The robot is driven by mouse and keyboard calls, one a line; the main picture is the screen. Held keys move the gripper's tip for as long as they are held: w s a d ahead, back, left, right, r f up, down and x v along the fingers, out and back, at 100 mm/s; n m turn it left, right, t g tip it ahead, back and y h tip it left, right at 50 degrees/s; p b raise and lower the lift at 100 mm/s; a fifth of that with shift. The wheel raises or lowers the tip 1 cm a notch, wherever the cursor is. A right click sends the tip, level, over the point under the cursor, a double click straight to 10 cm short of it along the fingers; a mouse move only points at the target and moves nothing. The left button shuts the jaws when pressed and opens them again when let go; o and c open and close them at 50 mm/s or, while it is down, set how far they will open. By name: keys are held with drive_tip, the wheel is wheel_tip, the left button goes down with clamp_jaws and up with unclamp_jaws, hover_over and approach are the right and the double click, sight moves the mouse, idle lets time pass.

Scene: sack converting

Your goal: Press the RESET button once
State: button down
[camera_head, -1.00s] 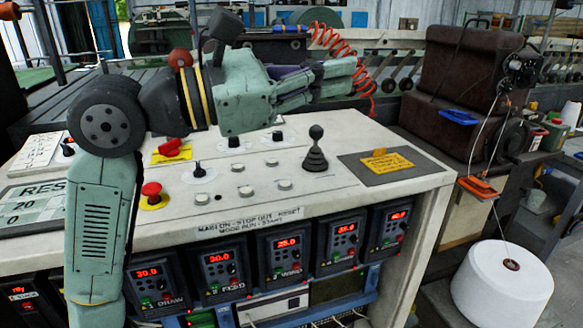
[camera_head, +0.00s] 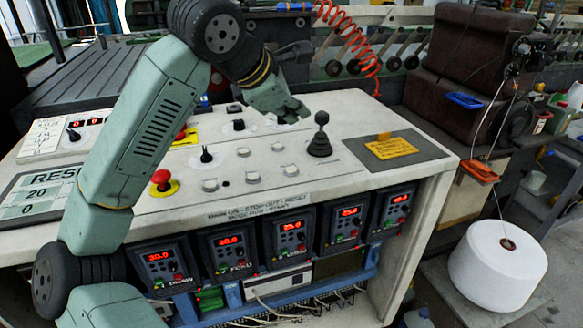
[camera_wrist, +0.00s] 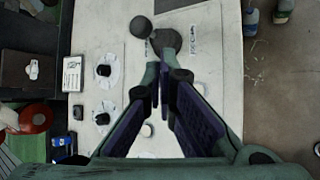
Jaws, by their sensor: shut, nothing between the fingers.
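The console top (camera_head: 345,190) carries several pale round buttons, among them a front one (camera_head: 253,178) and a rear one (camera_head: 277,146). A printed label (camera_head: 258,212) on the front edge includes the word RESET, but I cannot tell which button it names. My gripper (camera_head: 300,117) is shut and empty, reaching over the rear of the console, behind the buttons and left of the black joystick (camera_head: 320,140). In the wrist view, my gripper (camera_wrist: 160,80) points towards the joystick's ball (camera_wrist: 140,27). A pale button (camera_wrist: 147,130) shows beside the fingers; others are hidden.
A red mushroom button (camera_head: 161,178) on a yellow base and a black selector knob (camera_head: 206,154) stand left of the pale buttons. A grey plate with a yellow card (camera_head: 390,149) lies to the right. Lit displays (camera_head: 291,230) line the front.

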drive_tip(key=shift+f, duration=0.1)
drive_tip(key=b, duration=0.6)
hover_over(294, 170)
wheel_tip(294, 170, down, 8)
drive_tip(key=shift+s, duration=0.1)
drive_tip(key=shift+f, duration=0.3)
idle(0.8)
drive_tip(key=shift+f+b, duration=0.4)
drive_tip(key=shift+b, duration=0.15)
drive_tip(key=shift+f+b, duration=0.45)
drive_tip(key=shift+b, duration=0.05)
idle(0.5)
drive_tip(key=shift+r, duration=0.1)
drive_tip(key=shift+r+p, duration=0.5)
drive_tip(key=shift+r, duration=0.25)
